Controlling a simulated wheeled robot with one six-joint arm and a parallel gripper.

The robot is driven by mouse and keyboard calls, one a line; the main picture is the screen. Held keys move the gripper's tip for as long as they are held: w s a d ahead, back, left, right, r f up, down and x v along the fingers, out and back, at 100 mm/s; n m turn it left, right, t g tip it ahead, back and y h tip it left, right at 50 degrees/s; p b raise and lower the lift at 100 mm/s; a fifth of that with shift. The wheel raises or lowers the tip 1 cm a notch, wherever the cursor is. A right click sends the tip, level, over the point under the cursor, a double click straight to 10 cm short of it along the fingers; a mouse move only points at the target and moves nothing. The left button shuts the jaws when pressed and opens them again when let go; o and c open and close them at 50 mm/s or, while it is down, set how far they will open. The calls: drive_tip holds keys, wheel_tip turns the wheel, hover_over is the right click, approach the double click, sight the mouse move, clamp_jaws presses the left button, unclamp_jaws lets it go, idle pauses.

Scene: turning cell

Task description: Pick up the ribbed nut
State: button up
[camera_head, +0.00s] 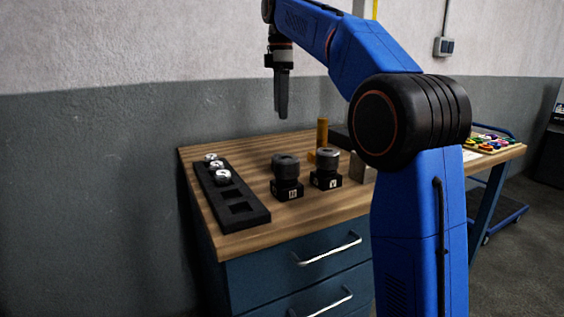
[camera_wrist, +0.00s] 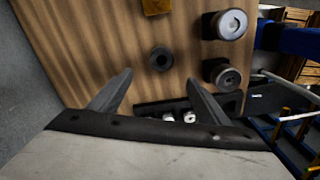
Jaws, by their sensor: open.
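A small dark ring-shaped part (camera_wrist: 161,59), which looks like the ribbed nut, lies on the wooden bench top in the wrist view. Its ribs are too small to make out. I cannot pick it out in the head view, where the left black holder may hide it. My gripper (camera_head: 282,112) points down above the bench with nothing in it. In the wrist view its fingers (camera_wrist: 160,77) are spread apart, and the dark part shows between and just beyond the tips. The fingers appear well above the bench, not touching the part.
A black slotted rack (camera_head: 243,212) with silver parts (camera_head: 221,177) lies at the left. Two dark cylinders on black blocks, one left (camera_head: 286,168) and one right (camera_head: 326,167), stand near the front. A wall borders the bench.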

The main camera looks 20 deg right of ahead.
drive_tip(key=shift+s+f, duration=0.2)
drive_tip(key=shift+f, duration=7.45)
drive_tip(key=c, duration=1.2)
drive_tip(key=shift+c, duration=0.2)
